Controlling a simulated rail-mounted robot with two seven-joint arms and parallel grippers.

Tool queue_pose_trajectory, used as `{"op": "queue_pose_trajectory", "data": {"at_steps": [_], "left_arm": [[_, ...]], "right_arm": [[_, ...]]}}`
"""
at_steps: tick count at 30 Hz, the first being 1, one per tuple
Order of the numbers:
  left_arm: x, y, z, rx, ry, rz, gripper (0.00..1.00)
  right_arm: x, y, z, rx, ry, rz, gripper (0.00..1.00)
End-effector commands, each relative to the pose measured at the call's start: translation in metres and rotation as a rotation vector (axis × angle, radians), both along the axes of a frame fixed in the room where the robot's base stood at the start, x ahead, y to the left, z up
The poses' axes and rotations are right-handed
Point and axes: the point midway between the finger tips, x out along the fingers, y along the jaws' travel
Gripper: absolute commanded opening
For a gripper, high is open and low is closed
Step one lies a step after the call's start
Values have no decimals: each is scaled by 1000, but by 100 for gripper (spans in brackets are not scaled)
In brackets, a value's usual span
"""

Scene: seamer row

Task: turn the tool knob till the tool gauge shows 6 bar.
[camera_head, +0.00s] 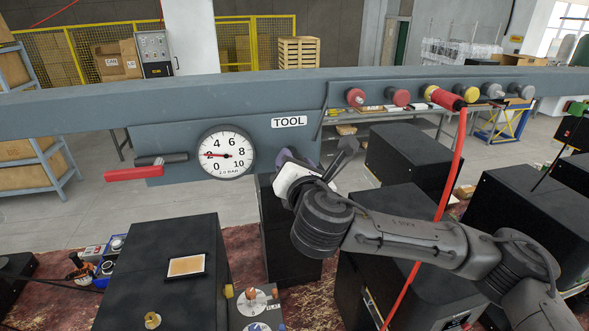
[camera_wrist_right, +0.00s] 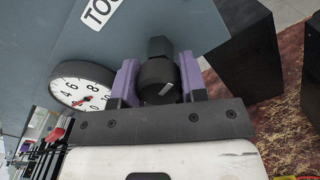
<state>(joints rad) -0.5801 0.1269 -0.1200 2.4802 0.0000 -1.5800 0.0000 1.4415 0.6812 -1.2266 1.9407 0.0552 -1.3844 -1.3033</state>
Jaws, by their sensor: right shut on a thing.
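The tool gauge (camera_head: 226,154) is a white dial under the TOOL label (camera_head: 289,122). Its red needle points left, at about 2 bar. The gauge also shows in the wrist view (camera_wrist_right: 80,88), turned on its side. My right gripper (camera_head: 284,158) is at the panel just right of the gauge. In the wrist view its purple fingers (camera_wrist_right: 158,78) are shut on the dark round tool knob (camera_wrist_right: 157,80), one on each side. The knob has a pale mark on its face. In the head view the gripper hides the knob. My left gripper is out of view.
A red-handled lever (camera_head: 134,174) sticks out left of the gauge. Several red, yellow and grey couplings line the rail at right; a red hose (camera_head: 450,165) hangs from one, behind my right arm. Black cabinets (camera_head: 160,270) stand below. A grey beam (camera_head: 150,92) spans the view.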

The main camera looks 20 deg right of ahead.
Motion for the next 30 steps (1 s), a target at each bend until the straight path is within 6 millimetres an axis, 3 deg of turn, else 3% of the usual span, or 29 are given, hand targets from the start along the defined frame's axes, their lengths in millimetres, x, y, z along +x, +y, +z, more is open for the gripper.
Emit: {"op": "queue_pose_trajectory", "data": {"at_steps": [9, 30], "left_arm": [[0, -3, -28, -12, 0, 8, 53], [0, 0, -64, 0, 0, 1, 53]], "right_arm": [[0, 1, -3, 298, -40, 0, 16], [0, 1, 0, 958, -129, -1, 16]]}}
